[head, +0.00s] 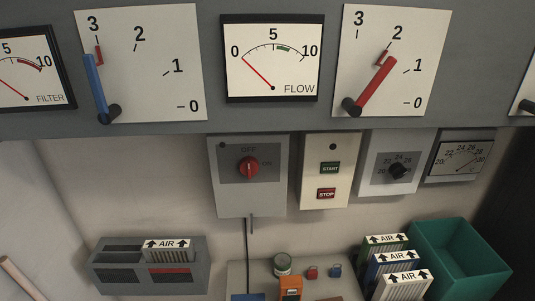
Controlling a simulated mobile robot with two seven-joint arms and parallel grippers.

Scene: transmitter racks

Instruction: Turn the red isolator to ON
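The red isolator (249,168) is a rotary knob on a dark plate on the front of a grey wall box (232,200). OFF is printed above the knob and ON to its right. The knob's handle looks upright, in line with OFF. Neither of my grippers shows in the head view, and nothing touches the knob.
Right of the box are a START/STOP panel (313,177), a black dial (397,171) and a gauge. Above are a blue lever (96,85), a red lever (375,85) and a FLOW meter (271,60). Below stand a filter rack (150,283), AIR filters and a green bin (460,260).

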